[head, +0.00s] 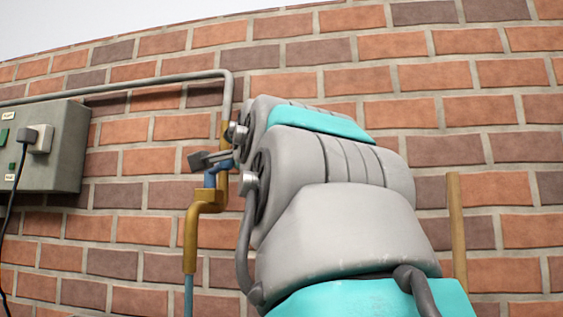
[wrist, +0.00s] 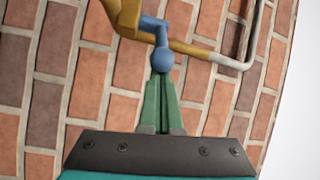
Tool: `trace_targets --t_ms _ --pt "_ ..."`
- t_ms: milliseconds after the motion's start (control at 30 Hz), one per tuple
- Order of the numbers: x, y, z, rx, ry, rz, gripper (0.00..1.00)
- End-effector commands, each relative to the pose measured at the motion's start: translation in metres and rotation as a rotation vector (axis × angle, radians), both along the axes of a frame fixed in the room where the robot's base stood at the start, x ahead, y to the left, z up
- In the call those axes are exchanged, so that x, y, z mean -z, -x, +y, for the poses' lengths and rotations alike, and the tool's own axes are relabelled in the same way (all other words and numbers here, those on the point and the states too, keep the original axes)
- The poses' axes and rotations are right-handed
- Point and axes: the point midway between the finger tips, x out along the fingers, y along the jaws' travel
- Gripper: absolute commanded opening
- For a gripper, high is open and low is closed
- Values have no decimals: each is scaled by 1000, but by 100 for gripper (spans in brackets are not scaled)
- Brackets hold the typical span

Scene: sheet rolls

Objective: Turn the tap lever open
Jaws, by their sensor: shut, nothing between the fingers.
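The brass tap (head: 204,208) is on the brick wall, left of my arm in the head view. Its blue lever (head: 211,177) is partly hidden there by grey parts at the end of my arm. In the wrist view the tap's brass body (wrist: 125,15) is at the top, and the blue lever (wrist: 161,30) ends in a round blue knob. My gripper (wrist: 161,77) has its green fingers together, with nothing between them. The tips are right at the knob in the picture; I cannot tell whether they touch it.
A grey pipe (head: 150,80) runs along the wall and down to the tap. A grey electrical box (head: 55,148) with a plug and black cable is at the left. A hose (head: 189,295) hangs below the tap. A wooden pole (head: 457,230) stands at the right.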

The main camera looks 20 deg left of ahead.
Motion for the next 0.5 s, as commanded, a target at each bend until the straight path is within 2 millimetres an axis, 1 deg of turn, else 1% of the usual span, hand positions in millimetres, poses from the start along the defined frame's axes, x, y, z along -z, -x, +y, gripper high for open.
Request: trace_targets --t_ms 133,500 --pt "0 5 5 72 5 -3 0" --pt "0 18 19 62 3 -2 0"
